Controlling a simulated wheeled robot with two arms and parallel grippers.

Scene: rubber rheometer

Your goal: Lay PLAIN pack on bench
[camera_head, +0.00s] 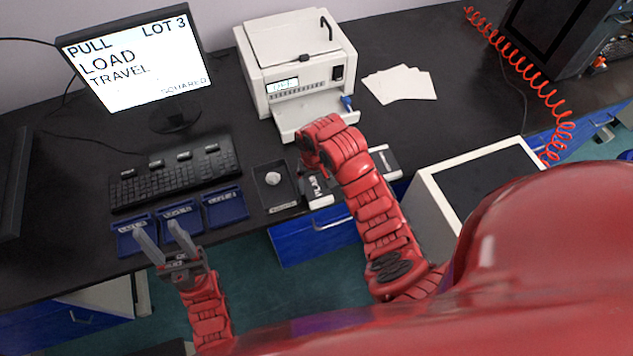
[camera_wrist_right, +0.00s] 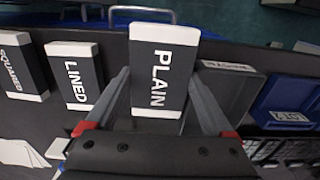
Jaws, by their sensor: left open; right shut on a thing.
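The PLAIN pack (camera_wrist_right: 160,78) is a dark block with white ends and white lettering. In the right wrist view it lies between the two fingers of my right gripper (camera_wrist_right: 162,90), which is shut on it. It looks larger and nearer than the packs beside it; I cannot tell its exact height above the bench. In the head view my right arm covers most of it, and one end of a pack (camera_head: 319,191) shows by the bench's front edge. My left gripper (camera_head: 155,226) is open and empty, near the blue trays. The dark bench (camera_head: 225,130) runs across the view.
The LINED pack (camera_wrist_right: 75,77) and SQUARED pack (camera_wrist_right: 20,66) lie beside the PLAIN pack. A dark tray (camera_head: 277,205) holds a small pale lump. Blue trays (camera_head: 225,208), a keyboard (camera_head: 175,172), a monitor (camera_head: 135,65), a white machine (camera_head: 295,60) and white sheets (camera_head: 400,84) occupy the bench.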

